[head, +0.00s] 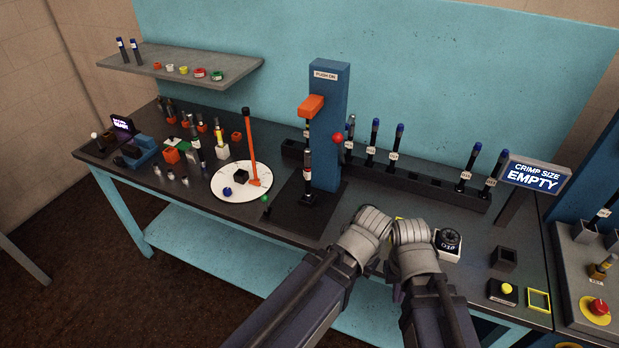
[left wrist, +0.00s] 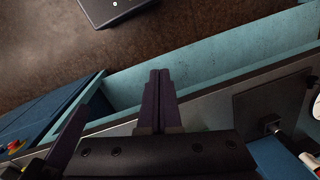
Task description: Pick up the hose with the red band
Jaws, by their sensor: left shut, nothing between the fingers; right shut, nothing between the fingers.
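A hose (head: 307,165) with a white label stands upright at the blue push-on press; I see a reddish tint near its upper part but cannot tell if it is a band. Several blue-tipped hoses with white labels, such as this one (head: 372,140), stand in the dark rack at the back; no red band is clear on them. My left gripper (left wrist: 158,78) is shut and empty near the table's front edge. My right gripper (head: 398,292) is shut and empty, mostly hidden behind its wrist. Both are in front of the table, away from the hoses.
The blue press (head: 331,110) with an orange head and red knob stands mid-table. Left of it is a white dial (head: 229,188) with an orange lever. A black-topped dip pot (head: 449,240), a dark square cup (head: 503,259) and a crimp-size sign (head: 534,177) reading EMPTY stand at right.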

